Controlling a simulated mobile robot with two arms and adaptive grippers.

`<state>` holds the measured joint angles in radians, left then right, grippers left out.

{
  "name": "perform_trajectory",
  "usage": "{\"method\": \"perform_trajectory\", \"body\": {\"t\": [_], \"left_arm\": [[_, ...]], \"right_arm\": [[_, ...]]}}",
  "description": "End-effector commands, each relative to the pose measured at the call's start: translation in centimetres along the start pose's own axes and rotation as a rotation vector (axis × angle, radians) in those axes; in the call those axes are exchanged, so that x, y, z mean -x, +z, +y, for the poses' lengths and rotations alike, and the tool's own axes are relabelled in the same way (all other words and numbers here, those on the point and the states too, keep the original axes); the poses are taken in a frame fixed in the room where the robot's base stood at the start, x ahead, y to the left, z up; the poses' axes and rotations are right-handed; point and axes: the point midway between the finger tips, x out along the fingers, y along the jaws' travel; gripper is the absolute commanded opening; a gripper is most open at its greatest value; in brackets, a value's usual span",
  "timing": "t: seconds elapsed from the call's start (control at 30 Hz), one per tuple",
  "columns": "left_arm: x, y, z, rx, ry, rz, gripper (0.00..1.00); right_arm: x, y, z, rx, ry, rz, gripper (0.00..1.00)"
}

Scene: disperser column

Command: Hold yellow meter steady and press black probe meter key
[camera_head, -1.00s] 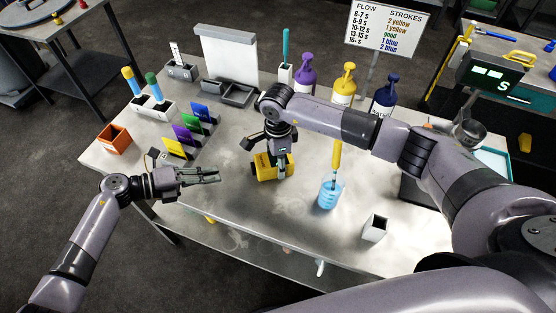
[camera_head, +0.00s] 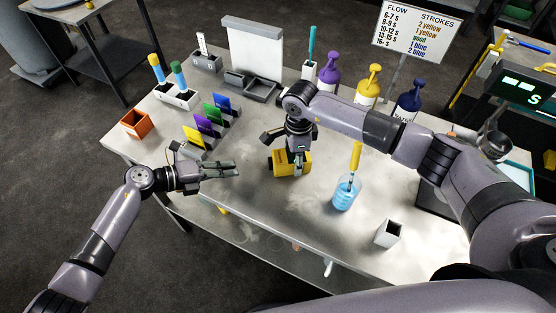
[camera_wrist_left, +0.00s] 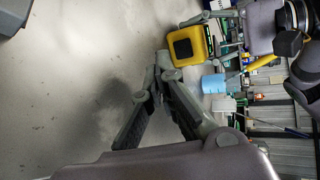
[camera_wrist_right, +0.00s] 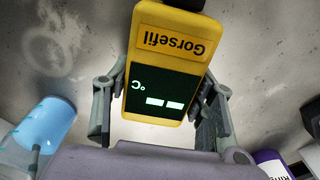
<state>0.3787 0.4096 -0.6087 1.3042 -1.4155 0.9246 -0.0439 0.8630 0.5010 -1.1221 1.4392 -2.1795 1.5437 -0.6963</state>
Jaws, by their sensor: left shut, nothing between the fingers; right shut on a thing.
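The yellow meter (camera_head: 291,168) stands on the metal table in the head view. My right gripper (camera_head: 297,160) is shut on it from above. In the right wrist view the meter (camera_wrist_right: 172,45) sits between the fingers (camera_wrist_right: 160,105); its dark display shows °C and two dashes. A black part shows at its far end, cut off by the frame. My left gripper (camera_head: 236,168) is shut and empty, left of the meter and apart from it. In the left wrist view, the meter (camera_wrist_left: 199,35) shows a dark square face just beyond my fingertips (camera_wrist_left: 164,62). I cannot tell whether this is the key.
A blue beaker (camera_head: 344,196) with a yellow-handled tool stands right of the meter, near a white square cup (camera_head: 388,232). Coloured cards (camera_head: 206,127) stand behind my left gripper. Purple (camera_head: 329,70), yellow and blue bottles stand at the back. Table between the grippers is clear.

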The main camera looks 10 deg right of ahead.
Motion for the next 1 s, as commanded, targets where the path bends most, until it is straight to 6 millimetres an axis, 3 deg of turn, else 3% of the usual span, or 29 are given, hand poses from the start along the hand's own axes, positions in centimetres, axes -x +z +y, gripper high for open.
{"method": "perform_trajectory", "body": {"t": [0.13, 0.4, 0.8, 1.0], "left_arm": [[-0.1, 0.5, 1.3, 0.017, 0.077, -0.146, 0.0], [1.0, 1.9, 1.6, 0.014, 0.123, -0.332, 0.0], [1.0, 2.0, 1.6, 0.014, 0.125, -0.346, 0.0], [-0.3, 1.7, 0.9, 0.013, 0.124, -0.344, 0.0]], "right_arm": [[0.0, 0.0, 0.0, 0.0, 0.0, 0.0, 0.17], [0.0, 0.0, 0.0, 0.0, 0.0, 0.0, 0.17], [0.0, 0.0, 0.0, 0.0, -0.001, 0.0, 0.17], [0.0, 0.0, 0.0, 0.0, -0.001, 0.0, 0.17]]}}
